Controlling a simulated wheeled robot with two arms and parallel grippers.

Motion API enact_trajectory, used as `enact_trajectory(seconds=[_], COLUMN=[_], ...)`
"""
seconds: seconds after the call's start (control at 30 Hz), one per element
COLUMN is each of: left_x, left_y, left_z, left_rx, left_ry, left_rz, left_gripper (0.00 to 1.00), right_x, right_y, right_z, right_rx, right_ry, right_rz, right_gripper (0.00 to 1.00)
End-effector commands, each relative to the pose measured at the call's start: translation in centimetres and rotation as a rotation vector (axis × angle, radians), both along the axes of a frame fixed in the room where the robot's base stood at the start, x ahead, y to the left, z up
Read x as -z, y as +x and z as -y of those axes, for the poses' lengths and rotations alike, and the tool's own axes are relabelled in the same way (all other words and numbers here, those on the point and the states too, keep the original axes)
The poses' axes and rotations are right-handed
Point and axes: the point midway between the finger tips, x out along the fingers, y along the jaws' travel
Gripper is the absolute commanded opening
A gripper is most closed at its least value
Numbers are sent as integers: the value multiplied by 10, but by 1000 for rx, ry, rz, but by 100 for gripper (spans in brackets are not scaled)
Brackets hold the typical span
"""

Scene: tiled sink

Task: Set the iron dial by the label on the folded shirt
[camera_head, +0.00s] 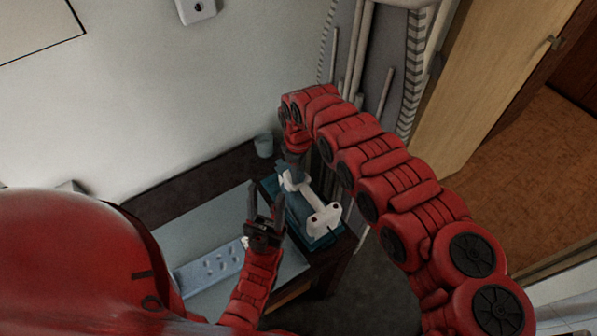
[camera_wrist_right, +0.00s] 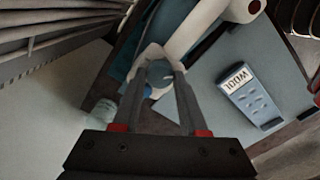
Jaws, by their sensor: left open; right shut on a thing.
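In the wrist view my right gripper (camera_wrist_right: 160,72) is shut on the small round dial (camera_wrist_right: 160,80), mostly hidden between the fingers. In the wrist view the shirt (camera_wrist_right: 258,104) bears a white label reading WOOL (camera_wrist_right: 236,78). My left gripper (camera_head: 265,207) is open and empty, between shirt and iron.
A small pale cup (camera_head: 263,145) stands at the table's back corner, just behind the iron. The light grey-blue table covering (camera_head: 205,232) is bare behind the shirt. Vertical pipes and a ribbed hose (camera_head: 414,70) rise behind my right arm.

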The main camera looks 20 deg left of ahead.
Motion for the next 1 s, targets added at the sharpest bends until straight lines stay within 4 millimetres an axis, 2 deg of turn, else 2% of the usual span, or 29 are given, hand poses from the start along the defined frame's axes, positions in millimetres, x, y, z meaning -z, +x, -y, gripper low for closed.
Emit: enact_trajectory(seconds=[1.0], left_x=[41], left_y=[0], left_z=[0], left_rx=[0], left_ry=[0], left_rz=[0], left_gripper=[50], right_x=[1], right_y=[1], right_z=[1], right_rx=[960], right_ry=[-1], right_rz=[3], right_gripper=[0])
